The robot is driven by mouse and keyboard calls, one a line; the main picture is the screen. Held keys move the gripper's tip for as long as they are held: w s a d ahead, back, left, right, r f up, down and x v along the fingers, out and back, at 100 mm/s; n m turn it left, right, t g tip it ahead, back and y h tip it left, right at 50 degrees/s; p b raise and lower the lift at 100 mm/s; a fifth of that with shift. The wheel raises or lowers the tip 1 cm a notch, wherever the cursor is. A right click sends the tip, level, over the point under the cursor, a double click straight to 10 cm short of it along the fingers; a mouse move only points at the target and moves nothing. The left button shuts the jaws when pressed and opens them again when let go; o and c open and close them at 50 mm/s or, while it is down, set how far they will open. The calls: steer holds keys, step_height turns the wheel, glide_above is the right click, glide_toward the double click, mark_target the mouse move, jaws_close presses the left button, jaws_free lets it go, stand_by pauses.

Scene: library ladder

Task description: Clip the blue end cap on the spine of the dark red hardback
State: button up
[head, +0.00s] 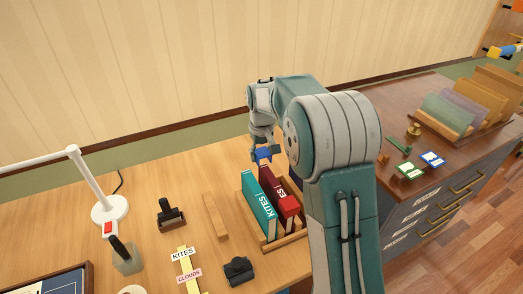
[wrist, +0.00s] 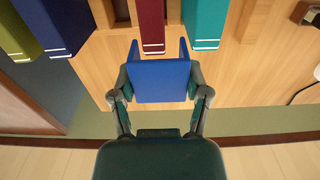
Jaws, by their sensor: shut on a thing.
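My gripper (wrist: 161,92) is shut on the blue end cap (wrist: 160,82), with a finger on each side. The cap is a channel, and its two side walls point toward the books in the wrist view. The dark red hardback (wrist: 151,22) stands beyond the cap, a little left of its middle. In the picture, its near end lies between the cap's walls, but I cannot tell whether they touch. In the head view, the cap (head: 264,153) is at the far end of the dark red hardback (head: 270,180), above the table. My arm hides part of the row.
A teal book (head: 258,207) stands left of the hardback in a wooden rack (head: 272,246). Navy (wrist: 55,22) and olive (wrist: 14,35) books show in the wrist view. A white lamp (head: 108,209) stands left.

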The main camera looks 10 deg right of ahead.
mark_target(264, 166)
steer(key=shift+d+f, duration=0.45)
steer(key=shift+f, duration=0.05)
steer(key=shift+d+f, duration=0.15)
steer(key=shift+f, duration=0.25)
steer(key=shift+a+f, duration=0.2)
steer(key=shift+f, duration=0.25)
steer(key=shift+a+f, duration=0.2)
steer(key=shift+f, duration=0.25)
steer(key=shift+d+f, duration=0.25)
steer(key=shift+f, duration=0.8)
steer(key=shift+a, duration=0.1)
steer(key=o, duration=1)
